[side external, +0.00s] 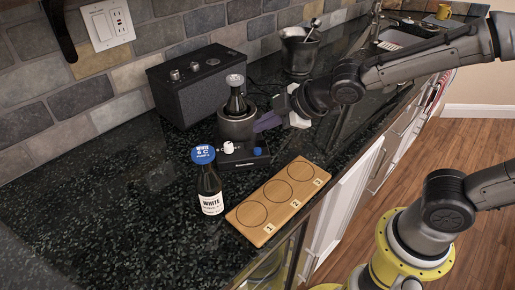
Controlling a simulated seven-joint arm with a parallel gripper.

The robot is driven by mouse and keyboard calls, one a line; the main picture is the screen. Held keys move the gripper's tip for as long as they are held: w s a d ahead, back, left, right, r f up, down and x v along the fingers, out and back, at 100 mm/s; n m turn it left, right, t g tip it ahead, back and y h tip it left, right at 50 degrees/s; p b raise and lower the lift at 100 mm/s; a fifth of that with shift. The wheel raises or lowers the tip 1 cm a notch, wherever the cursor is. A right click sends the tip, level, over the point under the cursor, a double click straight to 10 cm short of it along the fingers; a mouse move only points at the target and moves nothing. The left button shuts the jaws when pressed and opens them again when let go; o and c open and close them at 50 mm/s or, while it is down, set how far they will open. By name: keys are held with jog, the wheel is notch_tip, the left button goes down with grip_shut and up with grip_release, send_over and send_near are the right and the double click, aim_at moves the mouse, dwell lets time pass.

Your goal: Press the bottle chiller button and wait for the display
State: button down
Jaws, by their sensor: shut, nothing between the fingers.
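The bottle chiller (236,129) is a dark cylinder on the counter with a dark bottle (236,95) standing in it. In front of it is a black control box (237,162) with a white knob (228,148) and a small blue button (258,151). I cannot make out a lit display on it. My gripper (262,125) reaches in from the right, with its shut fingers beside the chiller's right side, above and behind the blue button. It looks apart from the button, and it holds nothing. Whether it touches the chiller's wall I cannot tell.
A white-labelled bottle with a blue cap (211,203) stands in front of the box. A wooden board (255,214) with three numbered circles lies at the counter's front edge. A black speaker (203,86) and a mortar (298,54) stand behind. The left counter is clear.

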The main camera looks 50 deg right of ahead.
aim_at(262, 154)
jog(key=shift+f, duration=1.9)
jog(key=shift+f, duration=0.1)
dwell(0.6)
jog(key=shift+f, duration=0.3)
jog(key=shift+f, duration=0.45)
dwell(0.8)
jog(key=shift+r, duration=0.85)
jog(key=shift+r, duration=2.5)
